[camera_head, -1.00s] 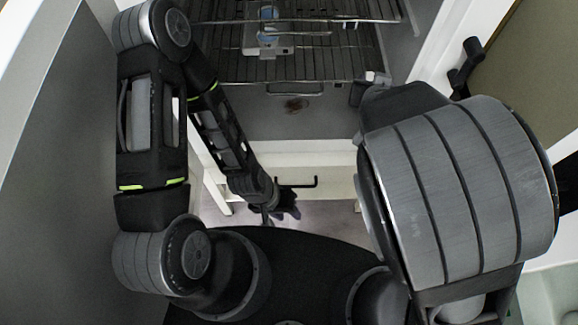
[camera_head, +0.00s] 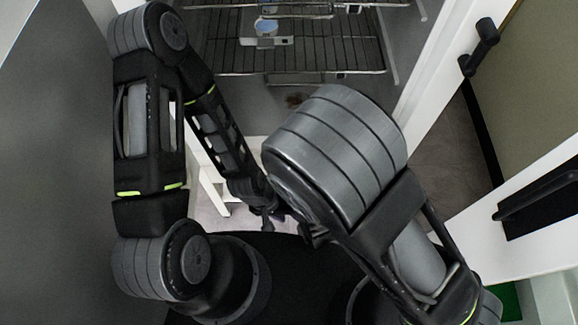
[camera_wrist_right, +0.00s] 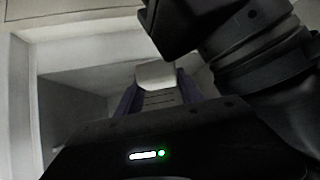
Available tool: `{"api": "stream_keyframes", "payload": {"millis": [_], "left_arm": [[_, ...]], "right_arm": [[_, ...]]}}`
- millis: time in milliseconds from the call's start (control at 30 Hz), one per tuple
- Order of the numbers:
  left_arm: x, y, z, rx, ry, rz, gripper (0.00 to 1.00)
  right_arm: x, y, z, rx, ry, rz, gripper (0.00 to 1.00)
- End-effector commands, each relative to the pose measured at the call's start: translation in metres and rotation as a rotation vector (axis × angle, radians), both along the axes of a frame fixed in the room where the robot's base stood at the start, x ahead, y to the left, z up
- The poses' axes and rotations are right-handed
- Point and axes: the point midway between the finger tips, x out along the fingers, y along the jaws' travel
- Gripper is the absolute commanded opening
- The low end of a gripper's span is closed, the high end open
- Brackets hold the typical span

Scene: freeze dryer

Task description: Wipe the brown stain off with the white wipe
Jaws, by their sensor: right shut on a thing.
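The brown stain (camera_head: 296,99) shows on the grey floor of the freeze dryer chamber in the head view, just above my right arm. The white wipe (camera_wrist_right: 157,72) is in the right wrist view, held between the purple fingers of my right gripper (camera_wrist_right: 157,84), which is shut on it. In the head view my right arm hides its own gripper and the wipe, so their distance from the stain cannot be told. My left gripper (camera_head: 271,215) hangs low in front of the chamber, small and partly covered by my right arm; its jaws cannot be made out.
Wire racks (camera_head: 330,60) fill the chamber above the stain, with a small tray holding a blue-topped item (camera_head: 266,28) on one. A white door with a black handle (camera_head: 480,47) stands at the right. A grey panel (camera_head: 60,160) is at the left.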

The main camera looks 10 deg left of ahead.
Motion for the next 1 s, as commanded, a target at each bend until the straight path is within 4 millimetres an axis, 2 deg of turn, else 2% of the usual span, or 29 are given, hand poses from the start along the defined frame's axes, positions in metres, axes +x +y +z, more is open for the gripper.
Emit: {"api": "stream_keyframes", "payload": {"millis": [133, 567, 767, 1000], "left_arm": [[0.0, 0.0, -0.001, -0.001, -0.001, 0.0, 0.36], [0.0, 0.0, -0.007, 0.0, -0.001, 0.0, 0.36], [0.001, 0.0, -0.024, 0.0, -0.002, 0.001, 0.36], [0.001, 0.0, -0.055, 0.001, -0.004, 0.001, 0.36]], "right_arm": [[-0.005, 0.002, -0.003, 0.0, -0.001, 0.009, 0.0], [-0.002, 0.003, -0.004, 0.002, -0.003, 0.007, 0.0], [0.005, 0.006, -0.009, 0.001, -0.005, 0.008, 0.0], [0.018, 0.009, -0.013, 0.003, -0.005, 0.007, 0.0]]}}
